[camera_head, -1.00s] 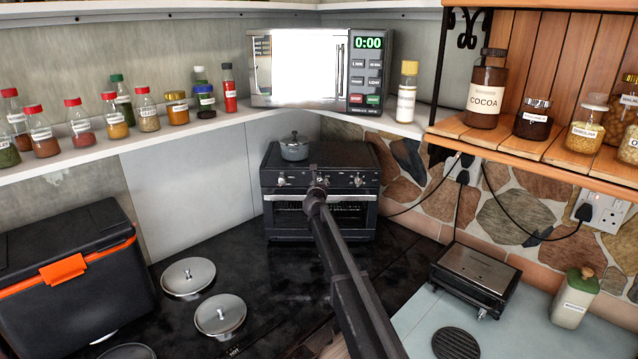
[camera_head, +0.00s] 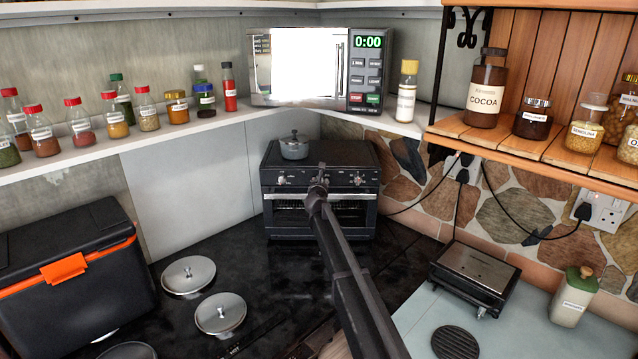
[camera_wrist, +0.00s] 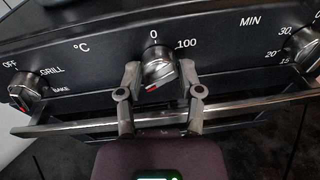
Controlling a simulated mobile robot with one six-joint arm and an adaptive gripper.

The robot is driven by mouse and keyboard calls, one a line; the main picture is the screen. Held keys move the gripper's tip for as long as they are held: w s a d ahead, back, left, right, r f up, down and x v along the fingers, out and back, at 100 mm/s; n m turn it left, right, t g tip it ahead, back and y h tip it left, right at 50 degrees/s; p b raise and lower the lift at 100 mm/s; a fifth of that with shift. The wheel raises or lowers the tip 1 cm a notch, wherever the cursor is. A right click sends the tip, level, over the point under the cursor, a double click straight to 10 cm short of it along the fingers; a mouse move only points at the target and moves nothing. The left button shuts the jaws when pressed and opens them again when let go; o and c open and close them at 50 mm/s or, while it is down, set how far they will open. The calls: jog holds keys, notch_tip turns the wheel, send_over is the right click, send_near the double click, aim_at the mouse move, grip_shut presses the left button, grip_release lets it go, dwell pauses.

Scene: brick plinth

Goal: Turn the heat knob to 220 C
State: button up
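The heat knob (camera_wrist: 158,68) is the silver middle knob on the oven's black front, below the "0" and left of the "100" in the wrist view. A red mark shows at its lower edge. My gripper (camera_wrist: 160,75) has one finger on each side of this knob, and both fingertips appear to touch it. In the head view my gripper (camera_head: 320,180) is at the top middle of the oven front (camera_head: 288,225) and hides the knob. The scale below the knob is hidden, so I cannot read 220 there.
A bake and grill knob (camera_wrist: 27,90) is at the left and a minute knob (camera_wrist: 306,48) at the right. A small pot (camera_head: 294,148) stands on the oven.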

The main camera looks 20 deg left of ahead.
jog(key=shift+o, duration=1.3)
jog(key=shift+r, duration=0.1)
